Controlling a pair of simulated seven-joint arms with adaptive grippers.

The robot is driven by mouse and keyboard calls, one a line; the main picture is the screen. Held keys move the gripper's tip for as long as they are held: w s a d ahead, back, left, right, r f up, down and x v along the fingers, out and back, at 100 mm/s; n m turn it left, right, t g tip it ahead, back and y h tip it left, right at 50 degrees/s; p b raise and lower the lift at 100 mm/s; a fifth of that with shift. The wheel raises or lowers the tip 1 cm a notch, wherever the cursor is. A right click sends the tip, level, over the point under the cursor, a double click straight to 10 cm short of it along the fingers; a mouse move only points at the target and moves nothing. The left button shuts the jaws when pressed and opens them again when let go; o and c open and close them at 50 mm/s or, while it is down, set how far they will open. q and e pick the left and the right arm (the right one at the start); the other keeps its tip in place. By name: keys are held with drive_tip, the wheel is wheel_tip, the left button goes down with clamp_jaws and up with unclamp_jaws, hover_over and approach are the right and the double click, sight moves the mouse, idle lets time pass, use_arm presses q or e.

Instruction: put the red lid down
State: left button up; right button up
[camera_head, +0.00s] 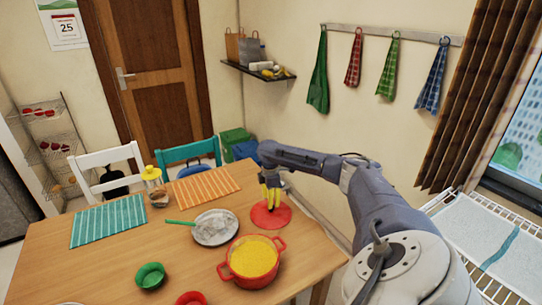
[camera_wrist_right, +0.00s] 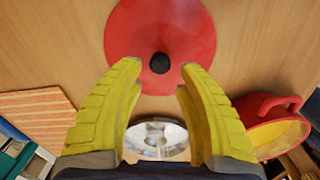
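The red lid (camera_head: 283,216) lies flat on the wooden table, near its right edge in the head view. In the right wrist view the red lid (camera_wrist_right: 195,32) shows from above, with its black knob (camera_wrist_right: 160,63) up. My right gripper (camera_head: 270,207) is over the lid. Its yellow fingers are spread in the right wrist view (camera_wrist_right: 158,75), with the knob between and just ahead of the tips. I see no contact with the knob. My left gripper is not in view.
A red pot (camera_head: 252,262) with yellow contents stands in front of the lid. Green (camera_head: 150,275) and red (camera_head: 190,298) bowls are near the front. An orange striped mat (camera_head: 207,186) and a teal striped mat (camera_head: 108,221) lie at the back.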

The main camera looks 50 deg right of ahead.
wheel_tip(320, 180, up, 8)
drive_tip(key=shift+f, duration=0.15)
idle(0.3)
idle(0.3)
